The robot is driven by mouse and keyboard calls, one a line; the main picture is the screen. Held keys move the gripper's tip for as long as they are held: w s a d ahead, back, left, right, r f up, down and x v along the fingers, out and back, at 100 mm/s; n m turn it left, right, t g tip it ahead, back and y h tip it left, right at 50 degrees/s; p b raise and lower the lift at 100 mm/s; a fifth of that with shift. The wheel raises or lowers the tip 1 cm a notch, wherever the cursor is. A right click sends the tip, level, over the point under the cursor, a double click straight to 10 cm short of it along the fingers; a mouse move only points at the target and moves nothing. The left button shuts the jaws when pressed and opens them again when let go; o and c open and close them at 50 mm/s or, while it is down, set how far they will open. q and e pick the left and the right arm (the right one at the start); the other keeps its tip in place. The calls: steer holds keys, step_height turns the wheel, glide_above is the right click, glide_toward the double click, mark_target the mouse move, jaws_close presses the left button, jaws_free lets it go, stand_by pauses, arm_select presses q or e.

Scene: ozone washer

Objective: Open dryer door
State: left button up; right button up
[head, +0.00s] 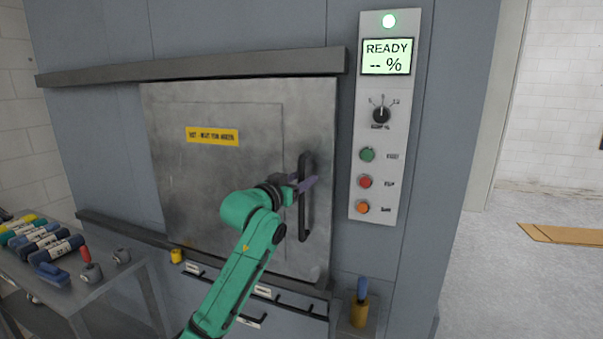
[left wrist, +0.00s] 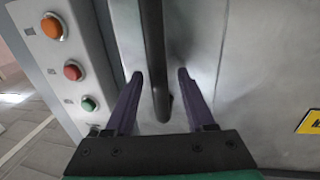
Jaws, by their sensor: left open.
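The dryer door (head: 190,210) is a scuffed grey metal panel with a yellow label (head: 212,136), and it looks shut in the head view. Its black vertical handle (head: 305,225) is near the door's right edge. My left gripper (head: 308,184) is at the handle's middle part, fingers pointing at the door. In the left wrist view, its two purple fingers (left wrist: 159,76) are open, one on each side of the black handle (left wrist: 154,45). A gap shows between each finger and the handle, so contact is not visible. My right gripper is in neither view.
A control panel (head: 385,115) with a READY screen (head: 387,57) and coloured buttons stands right of the door. A rail (head: 200,66) runs above the door. Open floor (head: 520,275) lies right.

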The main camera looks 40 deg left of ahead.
arm_select(q)
steer(key=shift+a, duration=0.1)
jaws_close()
stand_by(1.3)
